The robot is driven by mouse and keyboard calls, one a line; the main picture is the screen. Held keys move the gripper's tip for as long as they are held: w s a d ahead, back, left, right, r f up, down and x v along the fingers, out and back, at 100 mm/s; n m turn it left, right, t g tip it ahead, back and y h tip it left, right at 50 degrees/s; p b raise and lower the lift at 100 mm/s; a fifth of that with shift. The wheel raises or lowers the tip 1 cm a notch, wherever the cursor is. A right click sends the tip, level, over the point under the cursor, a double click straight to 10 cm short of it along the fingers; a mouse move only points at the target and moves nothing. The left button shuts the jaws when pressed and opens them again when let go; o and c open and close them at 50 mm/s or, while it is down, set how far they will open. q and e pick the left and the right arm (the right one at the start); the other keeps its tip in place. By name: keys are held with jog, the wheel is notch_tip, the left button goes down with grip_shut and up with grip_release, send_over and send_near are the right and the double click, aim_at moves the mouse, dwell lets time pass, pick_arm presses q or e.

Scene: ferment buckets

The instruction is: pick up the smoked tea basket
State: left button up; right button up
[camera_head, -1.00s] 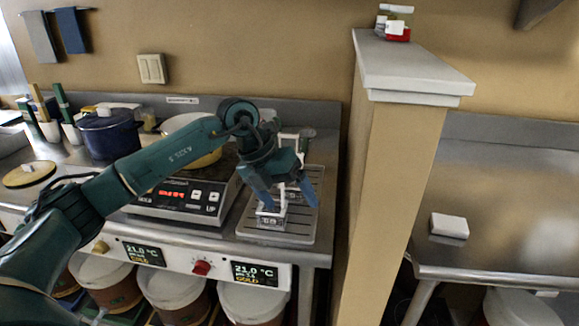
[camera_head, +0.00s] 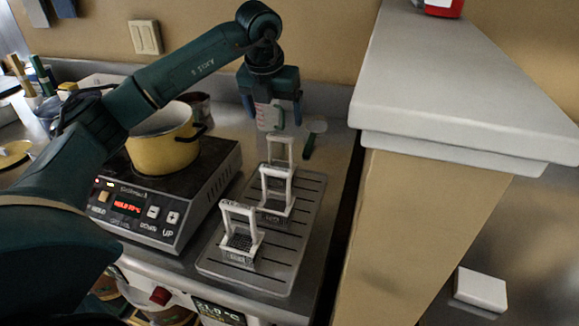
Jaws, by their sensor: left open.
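Several small dark baskets with tall white frame handles stand upright in a row on a grey slotted tray (camera_head: 285,263). There is a front basket (camera_head: 240,243), a middle basket (camera_head: 275,205) and a back basket, of which mainly the white handle (camera_head: 281,140) shows. Their labels are too small to read, so I cannot tell which is the smoked tea basket. My left gripper (camera_head: 272,114) is open, fingers pointing down, beyond the back basket. A pale cup with pink marks (camera_head: 267,118) shows between the fingers; I cannot tell whether they touch it.
A yellow pot (camera_head: 162,150) stands on a hot plate (camera_head: 145,215) left of the tray. A pillar with a white ledge (camera_head: 450,85) rises close on the right. A white block (camera_head: 481,289) lies on the right counter.

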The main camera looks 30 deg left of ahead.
aim_at(280, 141)
pick_arm(q)
jog(key=x, duration=0.6)
jog(key=shift+s+p, duration=0.2)
jog(key=shift+p, duration=0.2)
jog(key=shift+w+p+x, duration=0.15)
jog(key=shift+p+x, duration=0.3)
jog(key=shift+x, duration=1.15)
jog(key=shift+w+p+x, duration=0.1)
jog(key=shift+p+x, duration=0.3)
jog(key=shift+x, duration=1.15)
jog(key=shift+r, duration=0.1)
jog(key=c, duration=1.4)
jog(key=shift+c, duration=0.2)
